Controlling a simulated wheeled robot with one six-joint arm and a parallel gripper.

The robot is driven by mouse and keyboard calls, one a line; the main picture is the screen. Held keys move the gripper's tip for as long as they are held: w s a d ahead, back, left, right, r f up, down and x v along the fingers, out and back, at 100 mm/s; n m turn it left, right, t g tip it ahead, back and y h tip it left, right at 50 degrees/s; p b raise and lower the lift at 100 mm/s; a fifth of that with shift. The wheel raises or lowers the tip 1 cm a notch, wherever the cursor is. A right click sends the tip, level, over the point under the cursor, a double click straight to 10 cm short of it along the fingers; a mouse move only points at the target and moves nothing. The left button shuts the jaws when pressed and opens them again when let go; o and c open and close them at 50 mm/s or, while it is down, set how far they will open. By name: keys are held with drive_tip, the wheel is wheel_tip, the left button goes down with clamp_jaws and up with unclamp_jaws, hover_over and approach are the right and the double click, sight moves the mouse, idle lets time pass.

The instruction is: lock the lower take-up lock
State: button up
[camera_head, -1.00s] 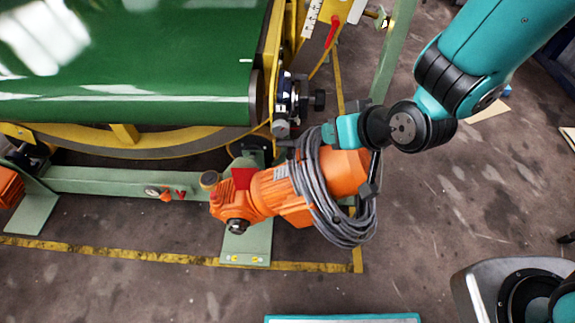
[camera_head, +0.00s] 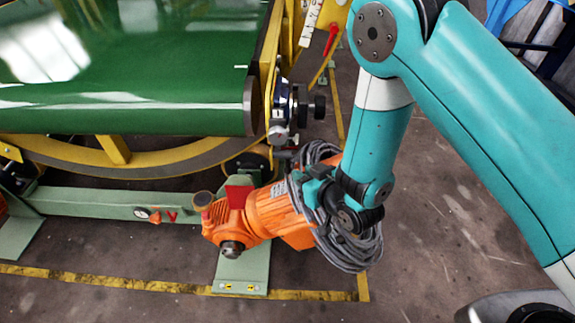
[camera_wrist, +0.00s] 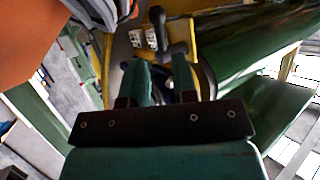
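A take-up assembly with a dark round knob (camera_head: 319,107) and a silver and blue body (camera_head: 283,104) sits at the right end of the green belt's roller. I cannot tell for certain which part is the lower take-up lock. In the wrist view, a black lever with a round end (camera_wrist: 157,16) stands just beyond my fingertips, by a yellow plate. My gripper (camera_wrist: 160,68) is open, with two teal fingers apart and a dark part showing behind the gap. I see no contact. In the head view, my arm hides most of the gripper, above the orange motor.
The orange motor (camera_head: 276,212) with a coiled grey cable (camera_head: 352,247) lies below the take-up assembly, close to my wrist. A red lever (camera_head: 331,40) is higher on the yellow frame. The green belt (camera_head: 130,85) fills the upper left.

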sight(289, 166)
drive_tip(key=x, duration=0.8)
drive_tip(key=shift+w+a+f, duration=0.15)
